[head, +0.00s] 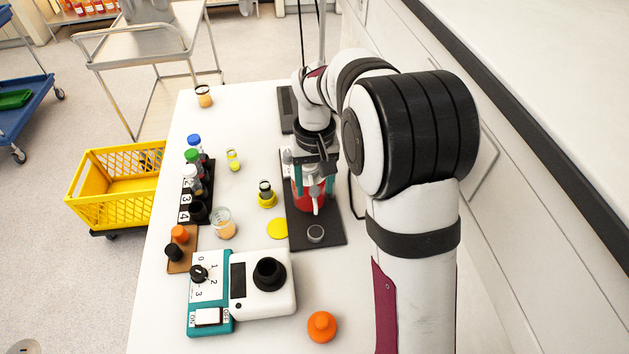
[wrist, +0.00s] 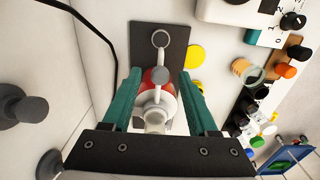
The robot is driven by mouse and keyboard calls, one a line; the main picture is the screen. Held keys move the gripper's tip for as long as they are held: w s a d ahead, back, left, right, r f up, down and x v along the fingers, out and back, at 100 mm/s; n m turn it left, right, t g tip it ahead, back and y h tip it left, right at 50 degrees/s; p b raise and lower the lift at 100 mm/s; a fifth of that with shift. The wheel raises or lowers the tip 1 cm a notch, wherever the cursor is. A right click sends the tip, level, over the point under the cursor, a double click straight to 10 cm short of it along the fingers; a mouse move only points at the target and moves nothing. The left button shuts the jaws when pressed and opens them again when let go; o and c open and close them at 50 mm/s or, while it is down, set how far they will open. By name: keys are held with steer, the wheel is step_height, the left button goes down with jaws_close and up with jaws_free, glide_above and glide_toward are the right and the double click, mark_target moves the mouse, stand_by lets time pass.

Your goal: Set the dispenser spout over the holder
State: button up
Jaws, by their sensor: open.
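The dispenser (head: 301,196) is a jar of red liquid with a pale pump top, standing on a dark base plate (head: 329,237). Its white spout (head: 316,207) points toward the front of the plate, toward a small grey round holder (head: 315,233). In the wrist view the spout (wrist: 159,58) runs toward the holder (wrist: 160,38); whether its tip is exactly above it I cannot tell. My gripper (head: 316,176) is at the dispenser's top. In the wrist view its teal fingers (wrist: 158,77) are open, one on each side of the spout, with gaps visible.
A yellow disc (head: 278,229) and a yellow-based vial (head: 267,195) lie left of the plate. A numbered rack (head: 185,208) with capped bottles stands left. A wall runs along the right.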

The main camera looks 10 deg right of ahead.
jaws_close()
stand_by(1.4)
